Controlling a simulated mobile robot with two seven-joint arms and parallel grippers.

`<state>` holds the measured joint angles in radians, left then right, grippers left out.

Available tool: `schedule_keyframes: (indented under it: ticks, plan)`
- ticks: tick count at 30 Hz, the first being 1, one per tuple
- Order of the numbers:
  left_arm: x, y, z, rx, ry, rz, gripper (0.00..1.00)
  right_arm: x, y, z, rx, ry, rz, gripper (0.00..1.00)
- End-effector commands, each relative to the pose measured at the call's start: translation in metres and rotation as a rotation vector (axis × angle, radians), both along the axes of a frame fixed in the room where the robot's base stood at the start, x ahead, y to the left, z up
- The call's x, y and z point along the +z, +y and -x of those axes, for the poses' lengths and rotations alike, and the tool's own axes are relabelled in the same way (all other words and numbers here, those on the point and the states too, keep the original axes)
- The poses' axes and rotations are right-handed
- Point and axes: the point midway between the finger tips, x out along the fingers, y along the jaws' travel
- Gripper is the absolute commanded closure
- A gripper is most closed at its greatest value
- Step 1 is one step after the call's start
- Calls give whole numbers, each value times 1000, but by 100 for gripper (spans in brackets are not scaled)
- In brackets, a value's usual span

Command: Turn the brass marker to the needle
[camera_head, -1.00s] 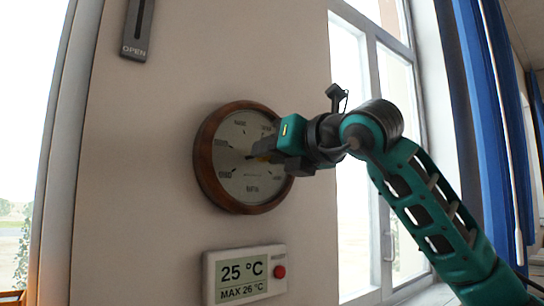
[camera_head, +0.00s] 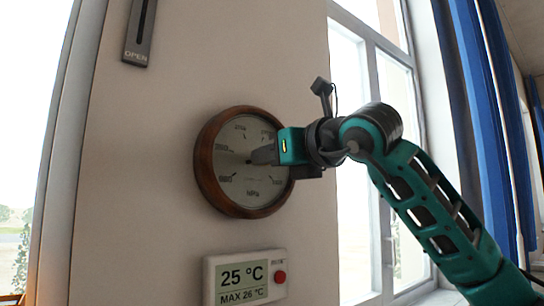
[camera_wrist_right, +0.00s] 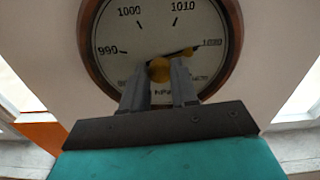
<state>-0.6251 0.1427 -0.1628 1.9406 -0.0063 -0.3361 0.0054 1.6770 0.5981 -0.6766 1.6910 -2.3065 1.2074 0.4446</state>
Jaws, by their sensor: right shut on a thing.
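The round wooden-rimmed barometer (camera_head: 207,165) hangs on the wall in the head view. It fills the top of the right wrist view (camera_wrist_right: 90,40). My right gripper (camera_head: 258,156) reaches the dial's middle from the right. In the right wrist view its two fingers (camera_wrist_right: 159,84) are shut on the brass knob (camera_wrist_right: 159,69) at the centre. The brass marker's tip (camera_wrist_right: 187,52) shows right of the knob, towards 1020. A thin dark line, seemingly the needle (camera_wrist_right: 197,47), runs close along the tip; any gap is too small to tell. My left gripper is out of view.
A thermometer display (camera_head: 238,279) with a red button is on the wall below the barometer. A grey slotted plate marked OPEN (camera_head: 137,45) is above left. A window (camera_head: 352,140) and blue curtains (camera_head: 487,100) are at the right.

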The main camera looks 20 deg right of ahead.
Motion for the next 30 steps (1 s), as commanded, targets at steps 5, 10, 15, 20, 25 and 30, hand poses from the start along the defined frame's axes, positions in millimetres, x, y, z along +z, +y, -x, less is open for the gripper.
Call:
schedule_keyframes:
  ticks: [5, 10, 15, 20, 25, 30]
  plan:
    - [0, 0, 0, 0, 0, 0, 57, 0, 0, 0, 0, 0, -1, 69]
    - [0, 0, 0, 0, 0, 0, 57, 0, 0, 0, 0, 0, -1, 53]
    - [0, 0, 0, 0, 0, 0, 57, 0, 0, 0, 0, 0, -1, 46]
    - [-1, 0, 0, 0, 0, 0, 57, 0, -1, 1, 0, -1, -1, 46]
    - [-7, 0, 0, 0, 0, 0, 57, -1, -7, 18, -1, -4, -1, 46]
    - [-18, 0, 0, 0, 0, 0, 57, -2, -20, 53, -1, -6, -1, 46]
